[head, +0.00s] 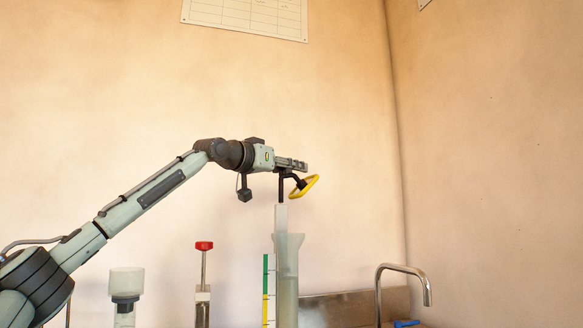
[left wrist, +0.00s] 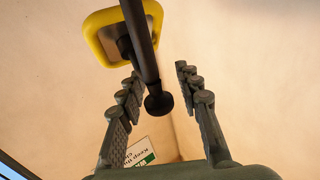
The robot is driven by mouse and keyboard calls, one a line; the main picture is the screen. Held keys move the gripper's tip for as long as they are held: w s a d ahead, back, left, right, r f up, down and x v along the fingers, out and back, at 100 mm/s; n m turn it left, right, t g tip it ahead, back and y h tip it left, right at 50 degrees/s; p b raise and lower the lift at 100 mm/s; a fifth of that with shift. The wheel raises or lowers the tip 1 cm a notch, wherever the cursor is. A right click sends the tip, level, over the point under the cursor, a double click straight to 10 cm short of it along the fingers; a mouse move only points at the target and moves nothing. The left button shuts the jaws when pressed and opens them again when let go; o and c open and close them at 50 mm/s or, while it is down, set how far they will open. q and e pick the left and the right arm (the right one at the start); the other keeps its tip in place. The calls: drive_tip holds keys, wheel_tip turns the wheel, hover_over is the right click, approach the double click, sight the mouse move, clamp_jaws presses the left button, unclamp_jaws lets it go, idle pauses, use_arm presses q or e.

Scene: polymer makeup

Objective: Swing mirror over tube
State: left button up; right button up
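The mirror (head: 313,182) has a yellow rim and sits tilted on a dark arm, right of a black post, above the tube. Its yellow frame (left wrist: 92,33) also shows in the left wrist view, beyond my fingers. The tube (head: 289,290) is a tall translucent cylinder with a flared top, holding cloudy contents. My left gripper (head: 303,165) is level, just above the mirror's arm and post top. In the left wrist view its fingers (left wrist: 157,72) are apart, with the dark rod (left wrist: 145,50) showing between them, nearer the left finger. Contact cannot be told. My right gripper is out of view.
A pale column (head: 281,218) stands under the post. A green, yellow and white scale strip (head: 268,292) is beside the tube. A red-topped device (head: 204,246) and a white-topped container (head: 126,283) stand left. A metal faucet (head: 404,270) stands right. The upper space is clear.

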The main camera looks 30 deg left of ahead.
use_arm(q)
clamp_jaws()
drive_tip(key=shift+w, duration=0.1)
drive_tip(key=shift+d, duration=0.1)
idle(0.5)
